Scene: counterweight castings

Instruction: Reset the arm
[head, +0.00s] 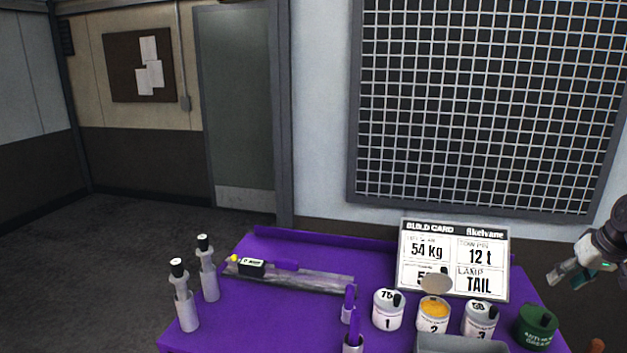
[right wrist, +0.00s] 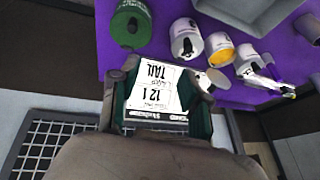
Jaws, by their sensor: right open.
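My right gripper (head: 568,273) comes in at the right edge of the head view, raised beside the right end of the purple bench. Its jaws are open, with nothing seen between them. In the right wrist view my right gripper (right wrist: 160,88) frames the build card, which lies beyond the fingers. The white build card (head: 453,260) stands upright at the back of the bench, left of the gripper and apart from it; it also shows in the right wrist view (right wrist: 152,88). My left gripper is in neither view.
The purple bench (head: 260,320) holds white cans 1 (head: 388,312), 2 (head: 432,323) and 3 (head: 480,322), an open grey bin (head: 462,344) and a green tin (head: 535,327) nearest the gripper. A grey bar (head: 315,282) lies left. A wire grid (head: 485,100) hangs behind.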

